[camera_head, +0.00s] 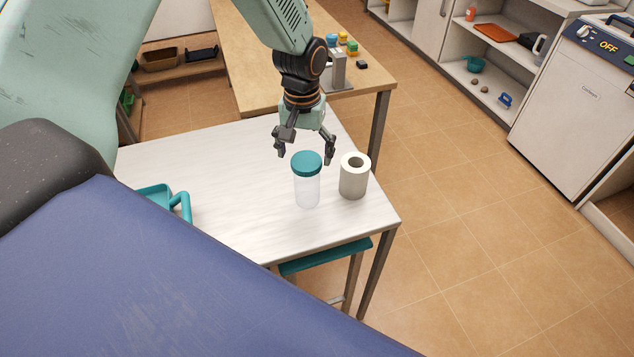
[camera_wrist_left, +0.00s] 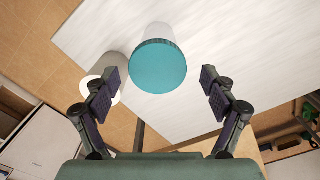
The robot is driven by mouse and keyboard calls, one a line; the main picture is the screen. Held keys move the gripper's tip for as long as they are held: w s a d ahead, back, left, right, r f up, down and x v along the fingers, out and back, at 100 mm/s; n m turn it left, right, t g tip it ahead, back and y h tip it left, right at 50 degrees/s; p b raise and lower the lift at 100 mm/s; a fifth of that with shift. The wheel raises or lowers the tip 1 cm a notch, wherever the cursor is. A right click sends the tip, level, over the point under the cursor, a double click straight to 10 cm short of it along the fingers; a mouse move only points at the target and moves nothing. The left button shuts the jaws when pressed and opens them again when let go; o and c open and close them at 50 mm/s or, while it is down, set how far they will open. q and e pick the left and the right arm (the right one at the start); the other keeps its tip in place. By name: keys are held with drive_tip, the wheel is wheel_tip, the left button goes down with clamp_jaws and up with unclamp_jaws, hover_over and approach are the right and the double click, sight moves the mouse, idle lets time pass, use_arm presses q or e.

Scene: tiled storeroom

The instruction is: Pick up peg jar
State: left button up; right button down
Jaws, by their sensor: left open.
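The peg jar (camera_head: 307,188) stands upright on the white table, a clear, whitish jar with a teal lid. In the left wrist view its teal lid (camera_wrist_left: 158,67) shows at the upper middle, ahead of and between my fingers. My left gripper (camera_head: 304,150) is open, pointing down, with its fingers just above and behind the jar's lid. In the left wrist view the open fingers of my left gripper (camera_wrist_left: 158,92) are spread wide with nothing between their tips. I see no contact with the jar. My right gripper is not in view.
A white paper roll (camera_head: 354,178) stands close to the right of the jar; it also shows in the left wrist view (camera_wrist_left: 101,84). A wooden table (camera_head: 240,55) stands behind.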

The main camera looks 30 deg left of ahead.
sight(309, 162)
use_arm(q)
drive_tip(key=shift+w+d+f, duration=0.1)
drive_tip(key=shift+d+f, duration=0.15)
drive_tip(key=shift+f, duration=0.5)
drive_tip(key=shift+w+d+f, duration=0.1)
drive_tip(key=shift+d+f, duration=0.15)
drive_tip(key=shift+f, duration=0.5)
drive_tip(key=f, duration=0.3)
drive_tip(key=a+f, duration=0.1)
drive_tip(key=shift+s+f, duration=0.25)
drive_tip(key=shift+f, duration=0.15)
drive_tip(key=shift+w+d, duration=0.2)
drive_tip(key=shift+d, duration=0.1)
drive_tip(key=shift+s+a, duration=0.15)
drive_tip(key=shift+a, duration=0.1)
drive_tip(key=c, duration=0.3)
drive_tip(key=shift+d, duration=0.2)
drive_tip(key=c, duration=0.6)
drive_tip(key=shift+a, duration=0.15)
drive_tip(key=c, duration=0.3)
